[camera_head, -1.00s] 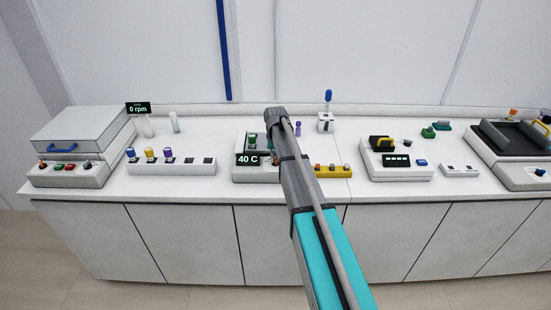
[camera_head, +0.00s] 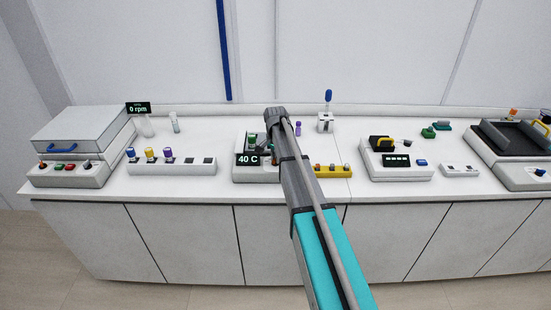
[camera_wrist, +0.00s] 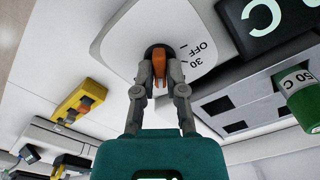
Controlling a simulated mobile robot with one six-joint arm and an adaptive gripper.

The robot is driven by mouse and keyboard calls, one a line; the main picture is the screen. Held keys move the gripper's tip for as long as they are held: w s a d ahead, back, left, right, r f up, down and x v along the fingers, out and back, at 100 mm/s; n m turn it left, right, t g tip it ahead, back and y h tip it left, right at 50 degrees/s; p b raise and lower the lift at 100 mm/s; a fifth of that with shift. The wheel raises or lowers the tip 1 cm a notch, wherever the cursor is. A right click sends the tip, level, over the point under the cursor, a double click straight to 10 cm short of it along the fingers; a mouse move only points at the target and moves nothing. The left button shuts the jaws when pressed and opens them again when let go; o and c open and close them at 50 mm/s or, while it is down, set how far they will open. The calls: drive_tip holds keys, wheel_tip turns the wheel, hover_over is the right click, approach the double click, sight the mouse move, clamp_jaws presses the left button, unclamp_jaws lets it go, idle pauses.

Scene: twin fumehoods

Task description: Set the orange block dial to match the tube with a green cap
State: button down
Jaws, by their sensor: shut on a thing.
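The orange dial (camera_wrist: 158,65) is in the wrist view, on a pale rounded panel (camera_wrist: 120,50) marked OFF and 30; other markings are hidden or out of view. My gripper (camera_wrist: 158,78) is shut on the dial, one finger on each side. The heating block's display (camera_head: 248,160) reads 40 C in the head view, and part of it shows in the wrist view (camera_wrist: 262,15). A green-capped tube (camera_wrist: 302,98) with a label reading 50 C stands in the block's rack (camera_wrist: 235,98).
A yellow rack (camera_head: 332,171) with small coloured pieces sits right of my arm. A white rack (camera_head: 185,168) with capped tubes lies to the left. Another device (camera_head: 395,165) stands further right. A device with a tray (camera_head: 515,140) is at the far right.

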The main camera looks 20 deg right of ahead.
drive_tip(key=shift+m, duration=0.3)
drive_tip(key=c, duration=0.7)
unclamp_jaws()
drive_tip(key=shift+n, duration=0.4)
